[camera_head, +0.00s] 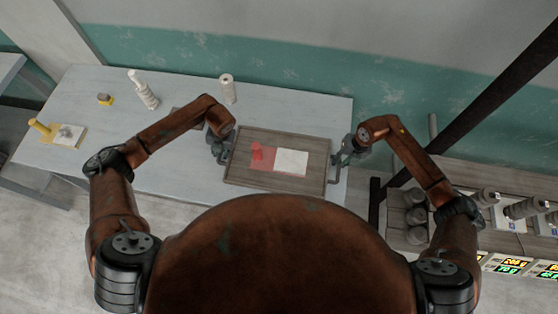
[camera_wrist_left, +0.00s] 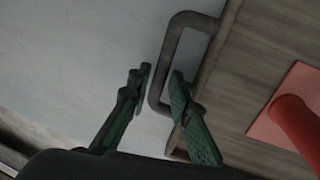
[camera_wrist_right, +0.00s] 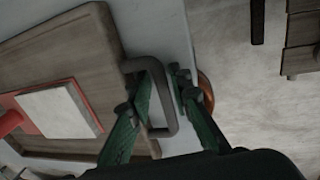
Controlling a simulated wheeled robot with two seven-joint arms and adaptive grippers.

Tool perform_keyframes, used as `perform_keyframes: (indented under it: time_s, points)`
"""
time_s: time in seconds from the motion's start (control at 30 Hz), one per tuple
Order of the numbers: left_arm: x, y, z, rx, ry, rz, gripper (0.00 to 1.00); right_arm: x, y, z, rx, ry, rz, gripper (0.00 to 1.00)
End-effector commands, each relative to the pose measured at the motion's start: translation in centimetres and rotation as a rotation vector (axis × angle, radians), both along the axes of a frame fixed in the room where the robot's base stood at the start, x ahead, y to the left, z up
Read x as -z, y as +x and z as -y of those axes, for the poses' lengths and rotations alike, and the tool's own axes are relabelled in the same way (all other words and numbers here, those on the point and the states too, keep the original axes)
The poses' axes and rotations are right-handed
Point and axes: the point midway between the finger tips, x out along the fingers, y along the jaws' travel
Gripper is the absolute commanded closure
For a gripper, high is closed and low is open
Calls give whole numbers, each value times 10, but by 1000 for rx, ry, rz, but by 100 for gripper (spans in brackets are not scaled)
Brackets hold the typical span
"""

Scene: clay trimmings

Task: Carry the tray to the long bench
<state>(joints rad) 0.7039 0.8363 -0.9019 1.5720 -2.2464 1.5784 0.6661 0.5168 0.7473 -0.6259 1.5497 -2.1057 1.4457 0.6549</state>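A brown wooden tray (camera_head: 233,172) with a dark handle at each end lies level at the right front of the pale table. In it are a red mat (camera_head: 264,165) with a small red piece (camera_head: 257,151) on it, and a whitish square slab (camera_head: 291,163). My left gripper (camera_wrist_left: 160,74) has its fingers on either side of the left handle (camera_wrist_left: 185,18), close in on its bar. My right gripper (camera_wrist_right: 161,73) is likewise closed in on the right handle (camera_wrist_right: 172,128). Whether the tray touches the table is hard to tell.
The table (camera_head: 180,80) also holds a stacked white column (camera_head: 147,95), a white cylinder (camera_head: 228,88), a small yellow-based piece (camera_head: 105,99) and a white board (camera_head: 68,136). At right, a brown rack or bench (camera_head: 490,167) bears grey cylinders, near a dark post (camera_head: 470,118).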

Motion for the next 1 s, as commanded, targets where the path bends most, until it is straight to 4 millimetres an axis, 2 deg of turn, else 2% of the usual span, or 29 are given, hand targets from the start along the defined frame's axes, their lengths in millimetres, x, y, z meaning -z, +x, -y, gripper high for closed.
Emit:
perform_keyframes:
  time_s: [0.27,0.53,1.0]
  points:
    - [1,0,0,0,0,0,81,1,0,0,0,0,0,81]
    - [1,0,0,0,0,0,100,1,0,0,0,0,0,100]
    - [0,0,-1,0,1,0,100,0,0,0,0,0,0,100]
